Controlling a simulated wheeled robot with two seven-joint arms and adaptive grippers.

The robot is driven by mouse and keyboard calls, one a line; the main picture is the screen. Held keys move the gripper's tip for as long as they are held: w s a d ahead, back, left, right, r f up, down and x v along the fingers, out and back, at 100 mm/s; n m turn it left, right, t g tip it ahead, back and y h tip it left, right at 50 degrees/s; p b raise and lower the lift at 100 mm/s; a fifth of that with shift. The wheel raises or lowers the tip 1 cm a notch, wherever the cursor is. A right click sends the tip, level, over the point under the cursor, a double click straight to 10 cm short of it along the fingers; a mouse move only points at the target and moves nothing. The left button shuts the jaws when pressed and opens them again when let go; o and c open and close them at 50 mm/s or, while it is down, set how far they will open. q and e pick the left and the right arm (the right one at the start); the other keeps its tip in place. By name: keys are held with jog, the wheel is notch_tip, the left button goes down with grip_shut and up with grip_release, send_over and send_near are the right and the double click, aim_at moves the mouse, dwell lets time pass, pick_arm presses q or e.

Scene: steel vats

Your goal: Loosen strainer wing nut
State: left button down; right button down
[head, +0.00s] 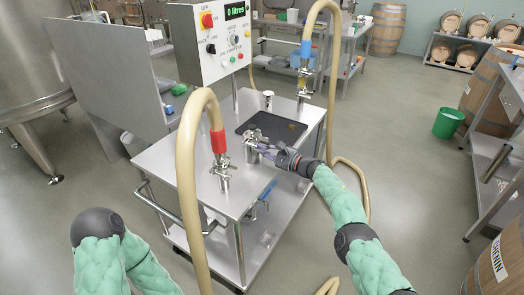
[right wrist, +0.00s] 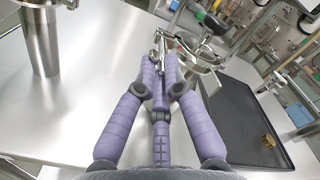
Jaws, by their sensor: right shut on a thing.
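The strainer (head: 252,141) is a short steel fitting with a clamp, standing on the steel cart top. Its clamp ring (right wrist: 206,80) and the silvery wing nut (right wrist: 158,46) show in the right wrist view. My right gripper (head: 261,148) reaches in from the right, beside the strainer. In the right wrist view its purple fingers (right wrist: 158,68) are closed together on the wing nut, partly hiding it. The wing nut is too small to make out in the head view. My left arm shows at the lower left of the head view, but its gripper is out of frame.
A black tray (head: 288,132) lies behind the strainer. A beige hose (head: 186,170) with a red cuff (head: 218,142) rises left of it; another hose (head: 332,75) stands behind. A control box (head: 212,40) stands over the cart's back. The cart top (head: 190,165) is clear at front left.

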jog(key=shift+f+n, duration=0.2)
jog(key=shift+n, duration=0.3)
dwell(0.3)
jog(key=c, duration=1.3)
grip_release()
jog(key=shift+r, duration=0.1)
jog(key=shift+r, duration=0.1)
